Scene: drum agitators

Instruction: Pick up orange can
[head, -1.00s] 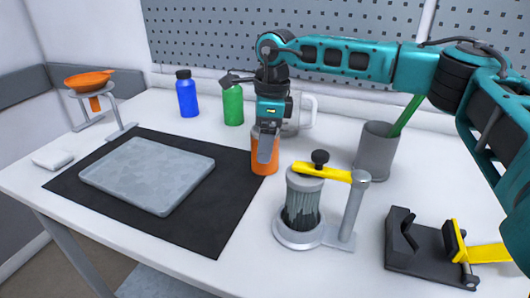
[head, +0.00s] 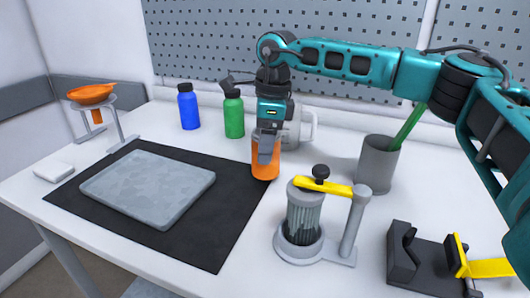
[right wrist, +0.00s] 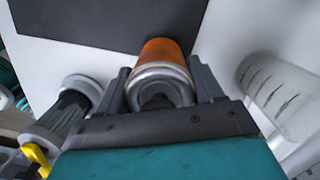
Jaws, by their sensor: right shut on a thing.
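The orange can (head: 265,172) stands on the white table at the right edge of the black mat. My right gripper (head: 265,150) comes down on it from above and is shut around its upper part. In the right wrist view the can (right wrist: 160,50) sits between the two fingers (right wrist: 160,85), with its grey metal top facing the camera. The fingers hide part of the can's sides. I cannot tell whether the can's base is clear of the table. My left gripper is not in view.
A grey tray (head: 150,188) lies on the black mat (head: 215,235). A green bottle (head: 234,117), a blue bottle (head: 189,110) and a pale mug (head: 297,130) stand behind. A drum agitator (head: 303,215), a grey cup (head: 377,165) and a black stand (head: 415,262) are to the right.

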